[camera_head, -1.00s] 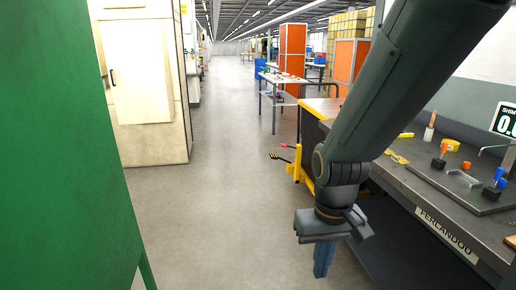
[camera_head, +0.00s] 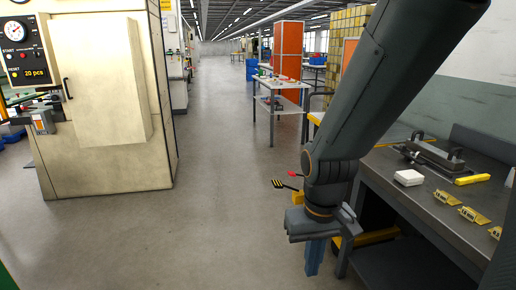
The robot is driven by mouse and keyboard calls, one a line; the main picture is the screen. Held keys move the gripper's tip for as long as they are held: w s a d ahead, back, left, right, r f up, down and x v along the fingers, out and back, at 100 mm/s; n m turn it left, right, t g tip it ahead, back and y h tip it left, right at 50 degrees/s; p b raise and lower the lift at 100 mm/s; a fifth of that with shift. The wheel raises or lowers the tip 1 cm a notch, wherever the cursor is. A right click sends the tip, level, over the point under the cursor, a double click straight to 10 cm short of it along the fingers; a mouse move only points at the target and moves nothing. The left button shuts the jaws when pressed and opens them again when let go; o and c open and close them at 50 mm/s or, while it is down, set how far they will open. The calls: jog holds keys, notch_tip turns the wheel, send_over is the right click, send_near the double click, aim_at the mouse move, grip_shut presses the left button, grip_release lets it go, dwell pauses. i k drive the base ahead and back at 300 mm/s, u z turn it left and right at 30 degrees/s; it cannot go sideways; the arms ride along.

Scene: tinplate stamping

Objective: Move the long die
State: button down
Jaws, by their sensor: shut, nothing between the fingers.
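A long dark metal block with raised parts on top, which looks like the long die (camera_head: 432,156), lies near the far end of the grey bench (camera_head: 395,180) on the right. My gripper (camera_head: 313,268) points down over the aisle floor, left of the bench and apart from it. Its blue fingers are together with nothing seen between them. My arm hides part of the bench's far end.
A yellow-framed cart (camera_head: 375,237) is close behind my gripper. A cream press cabinet (camera_head: 105,110) stands left.

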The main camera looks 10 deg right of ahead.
aim_at(453, 166)
jog(key=i, duration=3.1)
jog(key=z, duration=2.9)
